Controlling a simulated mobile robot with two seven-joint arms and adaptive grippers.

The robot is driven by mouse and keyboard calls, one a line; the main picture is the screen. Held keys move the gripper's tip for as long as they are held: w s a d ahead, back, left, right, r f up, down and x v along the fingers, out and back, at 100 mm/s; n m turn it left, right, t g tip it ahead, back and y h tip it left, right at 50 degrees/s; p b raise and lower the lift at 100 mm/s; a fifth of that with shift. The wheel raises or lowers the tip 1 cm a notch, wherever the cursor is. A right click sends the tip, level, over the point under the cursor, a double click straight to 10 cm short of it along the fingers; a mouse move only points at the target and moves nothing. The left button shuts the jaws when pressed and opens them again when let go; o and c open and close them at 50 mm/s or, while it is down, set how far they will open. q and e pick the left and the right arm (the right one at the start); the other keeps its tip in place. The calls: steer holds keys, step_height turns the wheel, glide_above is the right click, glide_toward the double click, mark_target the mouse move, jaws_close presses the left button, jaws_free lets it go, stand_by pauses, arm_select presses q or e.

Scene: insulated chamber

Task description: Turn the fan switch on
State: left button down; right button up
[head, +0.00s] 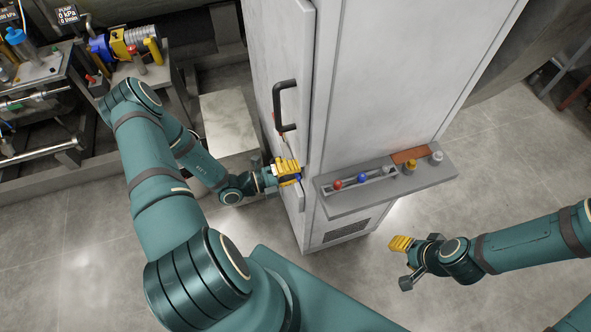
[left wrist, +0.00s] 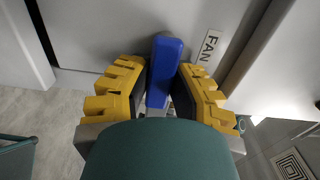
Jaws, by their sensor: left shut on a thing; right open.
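The fan switch is a blue lever (left wrist: 164,68) on the pale cabinet face, beside a white label (left wrist: 209,47) reading FAN in the left wrist view. My left gripper (left wrist: 158,92) has its yellow-tipped fingers on both sides of the lever, shut on it. The lever's lower end is hidden behind my wrist. In the head view my left gripper (head: 289,171) is at the cabinet's side, below the black door handle, with a bit of blue at its fingertips. My right gripper (head: 404,262) is open and empty, right of the cabinet and over the floor.
The tall white cabinet (head: 385,90) stands in the middle, with a black handle (head: 283,106) on its door. A grey shelf (head: 385,183) with red, blue and yellow knobs juts from its front. A pump bench is at upper left.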

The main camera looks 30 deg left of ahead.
arm_select(q)
steer(key=shift+r, duration=0.1)
steer(key=c, duration=0.8)
jaws_free()
steer(key=v, duration=1.2)
